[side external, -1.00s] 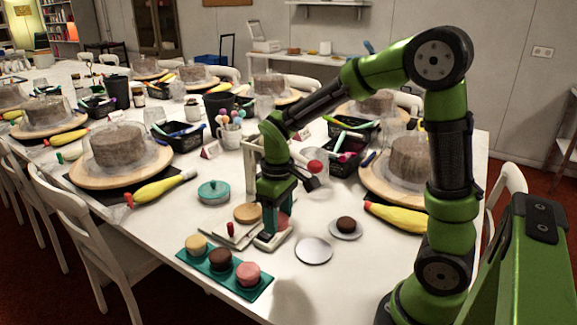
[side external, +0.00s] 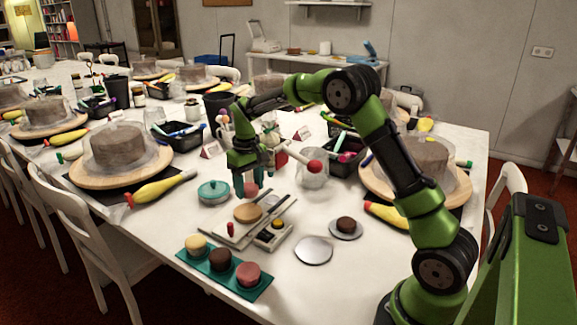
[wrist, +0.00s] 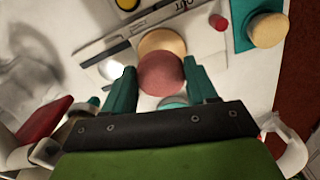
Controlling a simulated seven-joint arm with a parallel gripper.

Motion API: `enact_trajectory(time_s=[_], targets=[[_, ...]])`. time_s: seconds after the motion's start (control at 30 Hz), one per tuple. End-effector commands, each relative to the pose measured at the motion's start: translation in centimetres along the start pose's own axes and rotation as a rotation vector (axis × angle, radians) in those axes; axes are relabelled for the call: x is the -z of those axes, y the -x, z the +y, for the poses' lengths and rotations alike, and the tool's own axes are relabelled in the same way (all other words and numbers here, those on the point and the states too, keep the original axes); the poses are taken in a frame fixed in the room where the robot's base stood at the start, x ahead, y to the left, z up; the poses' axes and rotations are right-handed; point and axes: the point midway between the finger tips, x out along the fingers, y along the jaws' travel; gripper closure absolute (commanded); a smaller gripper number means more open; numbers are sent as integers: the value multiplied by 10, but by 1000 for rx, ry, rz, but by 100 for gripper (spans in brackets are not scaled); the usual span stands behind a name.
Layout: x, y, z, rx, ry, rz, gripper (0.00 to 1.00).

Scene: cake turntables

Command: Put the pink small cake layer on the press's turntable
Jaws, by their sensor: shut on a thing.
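My gripper (side external: 246,188) is shut on the small pink cake layer (wrist: 160,74), which is held between its teal fingers. In the side view the layer (side external: 251,189) shows partly behind a finger. The press has a pale flat base (side external: 228,230) with a small red knob, and a round tan turntable (side external: 247,213) on it. The held layer is above and slightly behind the turntable in the side view, apart from it. In the wrist view the turntable (wrist: 162,41) shows just beyond the layer, partly covered by it.
A small pale tray (side external: 274,235) with dark and yellow pieces lies right of the turntable. A teal tray (side external: 218,285) with yellow, brown and pink cakes is in front.

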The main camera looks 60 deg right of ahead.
Motion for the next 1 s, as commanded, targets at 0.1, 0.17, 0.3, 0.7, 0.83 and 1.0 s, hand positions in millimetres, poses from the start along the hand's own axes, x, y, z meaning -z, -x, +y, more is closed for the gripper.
enact_trajectory(time_s=[0.1, 0.17, 0.3, 0.7, 0.83, 1.0], targets=[[10, 4, 0, 1, -4, 2, 75], [11, 5, 0, 0, -4, 1, 75], [11, -2, -1, 0, -5, -2, 75], [11, -44, 0, 0, -4, -2, 75], [11, -54, 0, 0, -5, -2, 75], [11, -60, -1, 1, -5, 0, 75]])
